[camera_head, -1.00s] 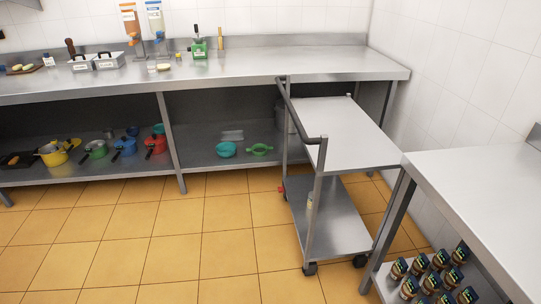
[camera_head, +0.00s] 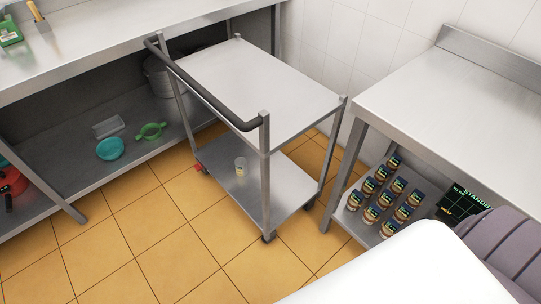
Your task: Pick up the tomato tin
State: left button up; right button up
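Several dark-labelled tins or jars (camera_head: 385,192) stand in rows on the lower shelf of the right-hand table. The labels are too small to read, so I cannot tell which is the tomato tin. Neither of my grippers is in view.
The cart (camera_head: 255,82) has a bare top and a dark push handle (camera_head: 205,88). The right-hand steel table (camera_head: 450,110) has a clear top. A long counter (camera_head: 90,45) runs at left, with a turquoise bowl (camera_head: 110,149) and green strainer (camera_head: 151,132) below. Tiled floor (camera_head: 150,240) is open in front.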

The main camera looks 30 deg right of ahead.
aim_at(240, 163)
jog(key=i+j+z, duration=0.2)
jog(key=z, duration=0.2)
jog(key=i+j+z, duration=0.2)
jog(key=z, duration=0.2)
jog(key=i+j+z, duration=0.1)
jog(key=j+z, duration=0.35)
jog(key=i+j+z, duration=0.1)
jog(key=j+z, duration=0.7)
jog(key=i+l, duration=0.05)
jog(key=l, duration=0.05)
